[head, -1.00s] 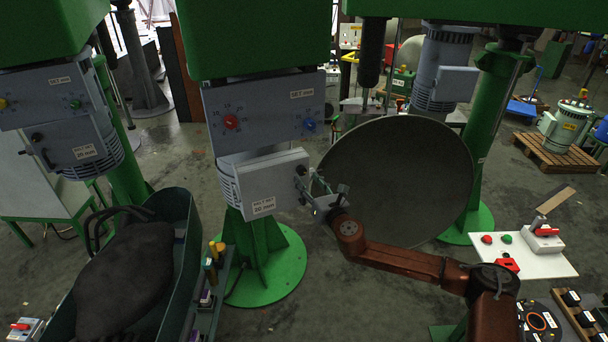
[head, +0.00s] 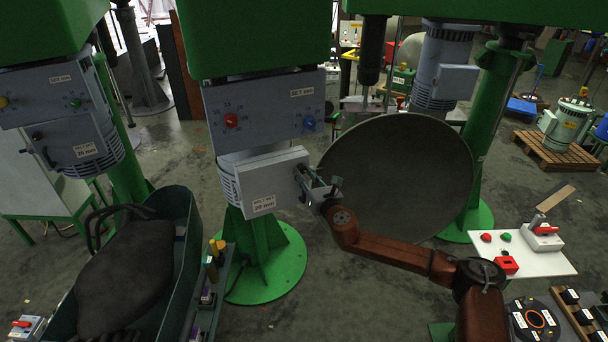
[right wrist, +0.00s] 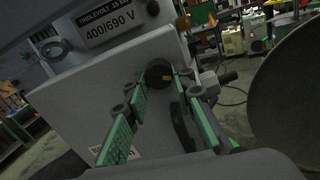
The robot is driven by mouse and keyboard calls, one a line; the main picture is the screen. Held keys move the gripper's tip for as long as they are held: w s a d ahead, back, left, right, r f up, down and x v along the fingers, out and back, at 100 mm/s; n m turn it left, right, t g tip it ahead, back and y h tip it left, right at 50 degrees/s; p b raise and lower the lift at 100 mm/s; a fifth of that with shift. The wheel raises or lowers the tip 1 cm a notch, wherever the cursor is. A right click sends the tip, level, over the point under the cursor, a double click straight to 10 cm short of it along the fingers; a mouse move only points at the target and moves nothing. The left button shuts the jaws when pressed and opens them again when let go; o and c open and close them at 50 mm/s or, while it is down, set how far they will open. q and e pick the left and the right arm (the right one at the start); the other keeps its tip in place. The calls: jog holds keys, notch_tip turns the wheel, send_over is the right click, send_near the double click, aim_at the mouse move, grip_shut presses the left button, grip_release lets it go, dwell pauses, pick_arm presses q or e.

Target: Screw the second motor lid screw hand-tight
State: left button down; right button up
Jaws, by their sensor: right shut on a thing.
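The grey motor box lid (head: 268,183), with its "20 mm" label, is on the middle motor under the green machine head. It fills much of the right wrist view (right wrist: 95,95). My right gripper (head: 306,180) is at the lid's right edge. A curved black handle (right wrist: 182,128) shows between the fingers. The screw's shaft and seating depth are hidden. My left gripper is not in view.
A large grey disc-shaped dish (head: 400,180) stands close to the right of my right gripper. A control panel with a red knob (head: 231,121) is above the lid. A green tub (head: 185,235) holding a dark sack stands at lower left. A white board (head: 525,258) is at right.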

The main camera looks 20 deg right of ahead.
grip_shut()
jog(key=shift+m, duration=0.4)
jog(key=m, duration=0.7)
jog(key=shift+a+r+m+p, duration=0.1)
jog(key=shift+m+p, duration=0.2)
jog(key=shift+p, duration=0.05)
jog(key=m, duration=0.3)
jog(key=shift+m+p, duration=0.3)
jog(key=m+p, duration=0.1)
jog(key=m, duration=0.5)
jog(key=shift+r, duration=0.15)
jog(key=m+p, duration=0.2)
jog(key=m, duration=0.4)
jog(key=shift+r, duration=0.1)
